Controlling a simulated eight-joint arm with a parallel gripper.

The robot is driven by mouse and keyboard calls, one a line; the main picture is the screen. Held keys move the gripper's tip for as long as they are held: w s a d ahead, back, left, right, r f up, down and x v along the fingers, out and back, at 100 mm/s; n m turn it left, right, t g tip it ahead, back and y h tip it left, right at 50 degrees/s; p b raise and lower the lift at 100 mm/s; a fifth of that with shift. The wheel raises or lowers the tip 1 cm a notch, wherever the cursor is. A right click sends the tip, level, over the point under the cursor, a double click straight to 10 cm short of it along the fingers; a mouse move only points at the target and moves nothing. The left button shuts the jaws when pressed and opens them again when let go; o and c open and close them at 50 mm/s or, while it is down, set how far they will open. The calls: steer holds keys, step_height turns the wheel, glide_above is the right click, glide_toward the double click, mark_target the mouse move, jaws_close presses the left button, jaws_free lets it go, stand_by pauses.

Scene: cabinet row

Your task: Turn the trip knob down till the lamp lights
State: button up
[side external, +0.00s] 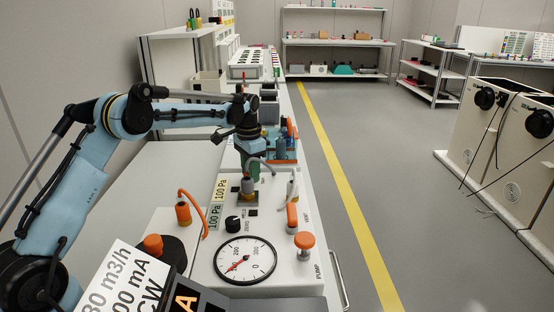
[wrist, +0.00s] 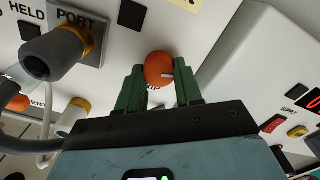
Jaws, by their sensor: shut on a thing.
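The trip knob (wrist: 158,68) is a round orange knob with a pale pointer mark, seen in the wrist view on a white panel. In the side view my gripper (side external: 250,160) points down over the panel row, and the knob is hidden there. A small dark square (wrist: 132,13) sits above left of the knob; it is unlit, and I cannot tell whether it is the lamp.
A grey port fitting (wrist: 55,50) with a hose stands left of my fingers. A white box (wrist: 262,55) rises close on the right. In the side view, a round gauge (side external: 245,260) and an orange PUMP knob (side external: 304,241) are nearer the camera.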

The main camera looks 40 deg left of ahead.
steer(key=shift+n, duration=1)
steer(key=o, duration=1)
step_height(320, 180, up, 12)
steer(key=shift+r, duration=0.1)
